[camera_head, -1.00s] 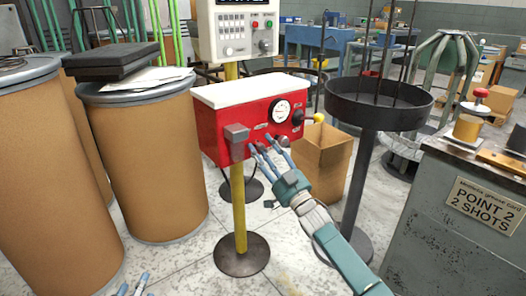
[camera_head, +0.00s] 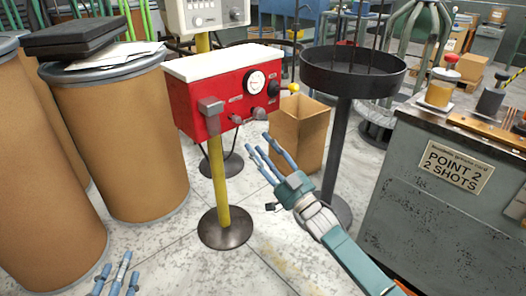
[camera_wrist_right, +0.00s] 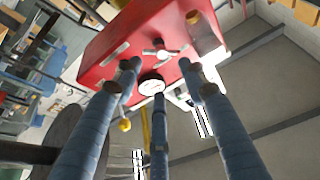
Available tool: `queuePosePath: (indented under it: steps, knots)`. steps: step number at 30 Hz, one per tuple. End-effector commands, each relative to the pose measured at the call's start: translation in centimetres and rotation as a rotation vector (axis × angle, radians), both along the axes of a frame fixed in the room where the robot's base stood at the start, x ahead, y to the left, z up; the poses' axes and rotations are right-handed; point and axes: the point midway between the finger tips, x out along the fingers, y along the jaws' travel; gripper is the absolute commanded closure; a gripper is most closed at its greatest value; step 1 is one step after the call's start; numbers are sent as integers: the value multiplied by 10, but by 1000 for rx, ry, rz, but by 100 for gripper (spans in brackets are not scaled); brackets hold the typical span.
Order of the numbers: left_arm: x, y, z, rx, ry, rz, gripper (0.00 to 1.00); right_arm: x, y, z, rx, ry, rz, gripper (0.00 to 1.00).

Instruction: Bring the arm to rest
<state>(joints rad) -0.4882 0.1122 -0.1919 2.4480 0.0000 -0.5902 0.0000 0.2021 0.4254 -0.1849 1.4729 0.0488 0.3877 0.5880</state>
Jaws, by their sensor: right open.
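My right gripper (camera_head: 268,153) is open and empty. In the head view it hangs in free air in front of and below the red control box (camera_head: 215,100), apart from it. The box has a white top, a round gauge (camera_head: 256,81), knobs and a yellow-tipped lever (camera_head: 293,87). In the right wrist view the spread blue fingers (camera_wrist_right: 150,90) point up toward the red box (camera_wrist_right: 150,40) and its gauge (camera_wrist_right: 151,84). Only the fingertips of my left gripper (camera_head: 115,277) show, at the bottom left of the head view; they look spread with nothing between them.
The box stands on a yellow post with a round base (camera_head: 226,228). A cardboard box (camera_head: 300,132) and a dark round tray on a stand (camera_head: 352,82) are behind my right gripper. A grey cabinet (camera_head: 425,215) stands right; brown drums (camera_head: 125,140) stand left.

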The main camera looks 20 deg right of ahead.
Motion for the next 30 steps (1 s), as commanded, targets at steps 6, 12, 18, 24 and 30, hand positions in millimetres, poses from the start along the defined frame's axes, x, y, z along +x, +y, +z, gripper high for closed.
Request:
queuePosePath:
  steps: [6, 12, 18, 24, 30]
  knots:
    - [0, 0, 0, 0, 0, 0, 60, -10, -3, -4, -1, 0, 0, 58]
    - [0, 0, 0, 0, 0, 0, 60, -10, -3, -4, -1, 0, 0, 58]
    - [0, 0, 0, 0, 0, 0, 60, -10, -2, -4, 0, 1, 0, 58]
    - [0, 0, 0, 0, 0, 0, 60, -39, 40, -30, -35, 93, -11, 58]
    - [0, 0, 0, 0, 0, 0, 60, -105, 94, -58, -137, 272, -47, 58]
